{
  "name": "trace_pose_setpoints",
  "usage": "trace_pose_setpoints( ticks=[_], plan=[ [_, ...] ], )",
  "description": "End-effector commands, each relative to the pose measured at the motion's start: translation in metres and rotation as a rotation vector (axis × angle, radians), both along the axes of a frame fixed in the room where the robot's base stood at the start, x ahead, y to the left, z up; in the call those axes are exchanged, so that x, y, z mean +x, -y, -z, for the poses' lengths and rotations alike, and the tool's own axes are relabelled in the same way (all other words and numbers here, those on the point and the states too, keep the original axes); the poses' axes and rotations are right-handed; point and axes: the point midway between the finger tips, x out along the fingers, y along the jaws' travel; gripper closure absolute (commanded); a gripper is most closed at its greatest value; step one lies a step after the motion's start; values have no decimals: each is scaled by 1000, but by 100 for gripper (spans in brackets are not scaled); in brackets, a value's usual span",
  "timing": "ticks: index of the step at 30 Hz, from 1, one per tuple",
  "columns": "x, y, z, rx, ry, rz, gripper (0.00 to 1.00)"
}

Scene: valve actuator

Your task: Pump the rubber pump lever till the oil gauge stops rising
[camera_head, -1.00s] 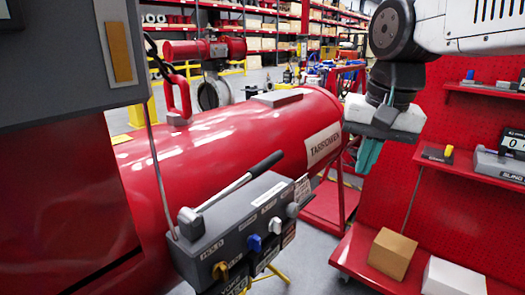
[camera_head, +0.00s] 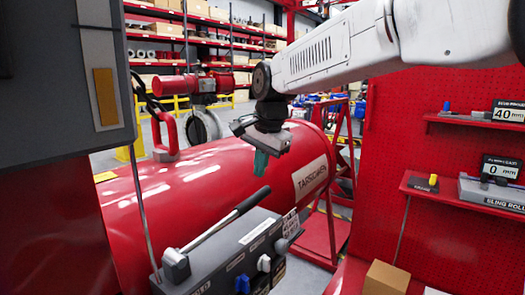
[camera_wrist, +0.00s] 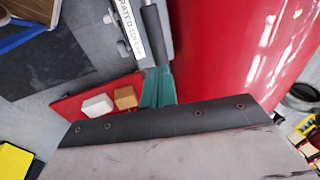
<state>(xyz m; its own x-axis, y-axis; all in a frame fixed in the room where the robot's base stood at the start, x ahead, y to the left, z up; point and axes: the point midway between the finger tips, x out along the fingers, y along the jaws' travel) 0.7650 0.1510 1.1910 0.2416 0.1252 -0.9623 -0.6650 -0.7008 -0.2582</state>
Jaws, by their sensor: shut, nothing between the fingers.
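The pump lever (camera_head: 225,224) is a metal rod with a black rubber grip (camera_head: 252,200), slanting up to the right from its pivot on the grey pump box (camera_head: 228,255). My gripper (camera_head: 260,162) has teal fingers, shut and empty, pointing down over the red cylinder just above the lever's grip end. A gap shows between the fingertips and the grip. In the wrist view my gripper's teal fingers (camera_wrist: 157,86) appear close below the dark grip (camera_wrist: 155,35). An oil gauge cannot be made out in these frames.
The red cylinder (camera_head: 185,190) lies behind the pump box. A grey cabinet (camera_head: 60,70) stands at the left. At the right, a red pegboard (camera_head: 420,200) carries shelves with displays, and a cardboard box (camera_head: 388,278) sits below.

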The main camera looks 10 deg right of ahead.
Motion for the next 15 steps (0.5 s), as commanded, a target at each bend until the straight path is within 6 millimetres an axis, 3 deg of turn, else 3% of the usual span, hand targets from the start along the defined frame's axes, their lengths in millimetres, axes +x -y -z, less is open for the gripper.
trace_pose_setpoints(
  ticks=[6,15],
  plan=[
    [10,-5,40,-1,-2,-1,100],
    [15,-8,61,0,0,-1,100]
  ],
)
